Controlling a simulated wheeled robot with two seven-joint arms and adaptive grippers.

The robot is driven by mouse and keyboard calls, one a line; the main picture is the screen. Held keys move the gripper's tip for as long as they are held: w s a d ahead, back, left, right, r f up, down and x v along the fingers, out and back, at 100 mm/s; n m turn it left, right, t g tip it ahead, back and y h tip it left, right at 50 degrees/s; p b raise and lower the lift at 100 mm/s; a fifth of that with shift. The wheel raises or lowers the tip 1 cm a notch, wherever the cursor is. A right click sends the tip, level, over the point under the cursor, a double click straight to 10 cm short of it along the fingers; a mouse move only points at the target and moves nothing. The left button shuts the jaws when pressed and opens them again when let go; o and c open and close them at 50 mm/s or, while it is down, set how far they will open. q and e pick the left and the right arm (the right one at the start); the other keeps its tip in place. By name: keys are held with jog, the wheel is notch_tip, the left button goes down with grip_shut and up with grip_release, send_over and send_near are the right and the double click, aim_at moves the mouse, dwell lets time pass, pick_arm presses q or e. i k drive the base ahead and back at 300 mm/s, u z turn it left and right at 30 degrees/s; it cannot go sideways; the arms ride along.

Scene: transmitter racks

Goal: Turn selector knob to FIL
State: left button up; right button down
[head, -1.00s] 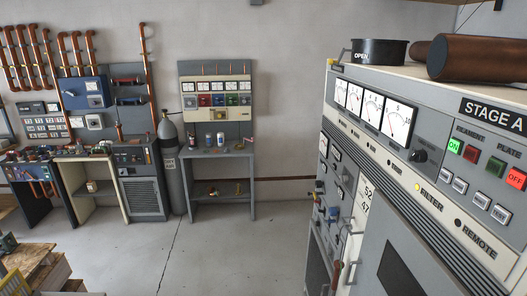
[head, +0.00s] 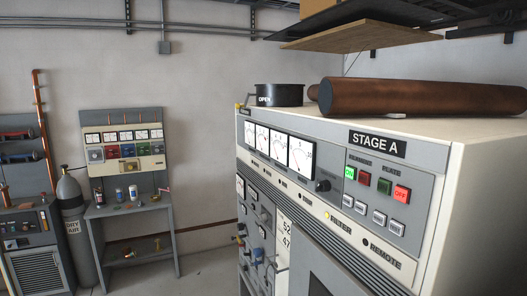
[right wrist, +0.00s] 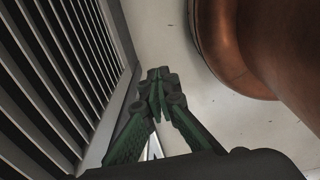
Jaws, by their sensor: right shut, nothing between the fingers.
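The Stage A transmitter cabinet (head: 425,176) stands at the right in the head view. A small black knob (head: 322,186) sits on its upper front panel, between the row of meters (head: 277,146) and the lit push buttons. No FIL marking is legible to me, and the knob's pointer is too small to read. My right gripper (right wrist: 156,80) shows in the right wrist view, its green fingers together with nothing between them. It is apart from the knob, beside a louvred grey panel (right wrist: 62,75). My left gripper is not in view.
A copper pipe or cylinder (right wrist: 235,45) is close to the right gripper's right side. In the head view a brown cylinder (head: 420,98) and a black OPEN ring (head: 279,95) lie on the cabinet top. A workbench (head: 130,212) and gas cylinder (head: 72,220) stand at the left.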

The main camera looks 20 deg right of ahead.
aim_at(324, 186)
jog(key=z, duration=0.7)
jog(key=k, duration=0.45)
jog(key=u, duration=0.85)
jog(key=i, duration=0.65)
jog(key=z, duration=1)
